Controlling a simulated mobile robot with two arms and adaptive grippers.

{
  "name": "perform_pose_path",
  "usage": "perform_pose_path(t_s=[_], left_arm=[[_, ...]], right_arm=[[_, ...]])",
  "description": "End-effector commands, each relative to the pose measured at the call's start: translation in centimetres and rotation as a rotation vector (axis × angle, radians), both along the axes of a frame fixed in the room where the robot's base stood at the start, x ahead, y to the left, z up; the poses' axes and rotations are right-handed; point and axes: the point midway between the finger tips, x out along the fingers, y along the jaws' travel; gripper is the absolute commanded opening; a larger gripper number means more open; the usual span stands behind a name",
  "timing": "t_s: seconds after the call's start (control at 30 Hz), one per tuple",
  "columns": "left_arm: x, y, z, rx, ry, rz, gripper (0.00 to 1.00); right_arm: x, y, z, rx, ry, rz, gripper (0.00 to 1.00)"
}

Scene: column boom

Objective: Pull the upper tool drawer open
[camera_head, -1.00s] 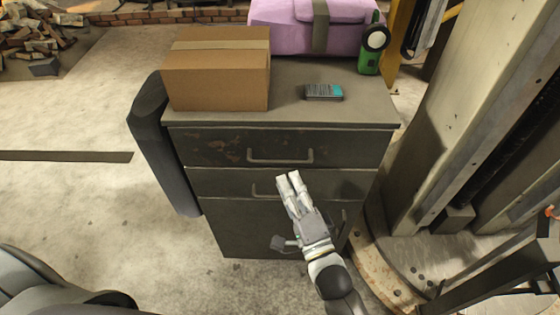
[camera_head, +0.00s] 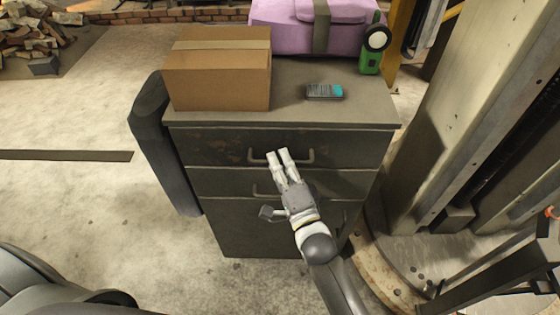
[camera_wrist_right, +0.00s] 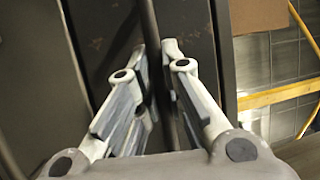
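The upper tool drawer (camera_head: 225,148) is the top drawer of a dark grey cabinet, its front worn with rusty patches. It stands closed, flush with the cabinet. Its bar handle (camera_head: 311,156) runs across the front's middle, partly hidden by my fingers. My right gripper (camera_head: 278,154) reaches up to this handle with its fingertips slightly apart. In the right wrist view the gripper's two fingers (camera_wrist_right: 157,50) stand on either side of a dark bar (camera_wrist_right: 149,20), apparently the handle. A firm hold on it does not show. My left gripper is out of view.
A lower drawer (camera_head: 225,182) sits below, with its own handle. On the cabinet top (camera_head: 290,95) are a cardboard box (camera_head: 215,85), a small device (camera_head: 324,91), a purple case (camera_head: 290,32) and a green tool (camera_head: 370,60). A column (camera_head: 470,100) stands close on the right.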

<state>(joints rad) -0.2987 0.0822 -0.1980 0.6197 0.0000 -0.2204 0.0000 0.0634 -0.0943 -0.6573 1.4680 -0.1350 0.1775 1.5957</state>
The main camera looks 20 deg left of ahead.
Motion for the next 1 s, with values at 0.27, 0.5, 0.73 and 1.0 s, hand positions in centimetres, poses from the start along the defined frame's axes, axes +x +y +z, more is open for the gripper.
perform_pose_path(t_s=[0.27, 0.5, 0.73, 1.0], left_arm=[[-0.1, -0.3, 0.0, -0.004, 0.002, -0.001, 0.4], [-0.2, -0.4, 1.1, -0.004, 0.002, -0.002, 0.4], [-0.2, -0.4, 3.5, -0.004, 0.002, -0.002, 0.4], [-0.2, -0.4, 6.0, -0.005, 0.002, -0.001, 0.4]], right_arm=[[-0.1, 0.0, 0.0, -0.001, 0.001, 0.0, 0.0], [-1.8, -0.5, 0.1, 0.0, 0.005, 0.0, 0.0], [-6.4, -1.8, 0.2, -0.004, 0.009, 0.002, 0.0], [-13.7, -3.9, 0.1, -0.005, 0.009, 0.003, 0.0]])
